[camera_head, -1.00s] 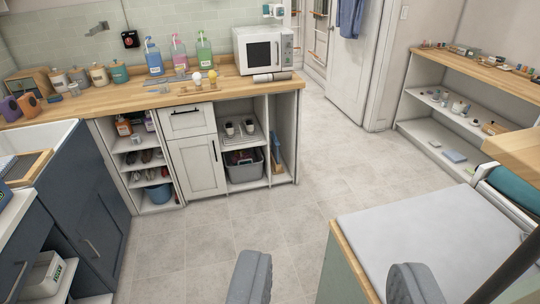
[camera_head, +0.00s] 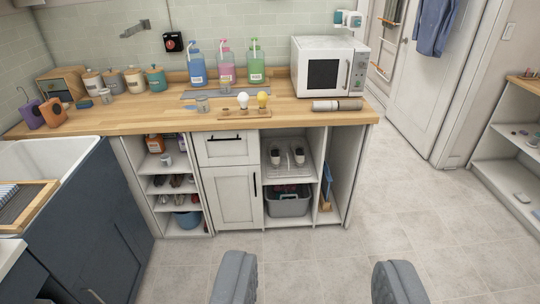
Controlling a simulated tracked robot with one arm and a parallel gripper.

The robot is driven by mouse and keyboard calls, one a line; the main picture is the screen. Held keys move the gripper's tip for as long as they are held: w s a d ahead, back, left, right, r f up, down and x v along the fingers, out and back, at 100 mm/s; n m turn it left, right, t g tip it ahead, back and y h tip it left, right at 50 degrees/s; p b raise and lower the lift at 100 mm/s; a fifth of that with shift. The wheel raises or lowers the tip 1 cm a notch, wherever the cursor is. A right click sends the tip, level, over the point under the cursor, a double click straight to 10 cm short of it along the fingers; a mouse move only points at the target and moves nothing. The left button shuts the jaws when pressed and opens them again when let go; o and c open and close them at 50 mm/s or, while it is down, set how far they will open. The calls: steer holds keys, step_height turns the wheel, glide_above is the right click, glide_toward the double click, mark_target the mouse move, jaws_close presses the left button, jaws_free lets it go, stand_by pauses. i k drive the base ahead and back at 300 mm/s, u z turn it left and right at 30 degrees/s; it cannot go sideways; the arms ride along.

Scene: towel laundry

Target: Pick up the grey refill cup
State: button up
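My gripper (camera_head: 315,266) is open and empty. Its two grey padded fingers stand wide apart at the bottom of the view, over the floor and well short of the counter. A small greyish cup (camera_head: 203,104) stands on the wooden counter in front of the soap bottles. Another small grey cup (camera_head: 105,96) stands further left, in front of the canisters. Both are small in the picture, and I cannot tell for certain which is the grey refill cup.
Blue (camera_head: 198,67), pink (camera_head: 226,65) and green (camera_head: 256,65) pump bottles stand behind a bulb board (camera_head: 245,115). A microwave (camera_head: 329,66) is on the right, a sink (camera_head: 45,155) on the left. The tiled floor (camera_head: 310,270) before the counter is clear.

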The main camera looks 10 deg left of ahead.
mark_target(203, 104)
steer(key=u, duration=0.15)
steer(key=i, duration=4)
steer(key=z, duration=0.1)
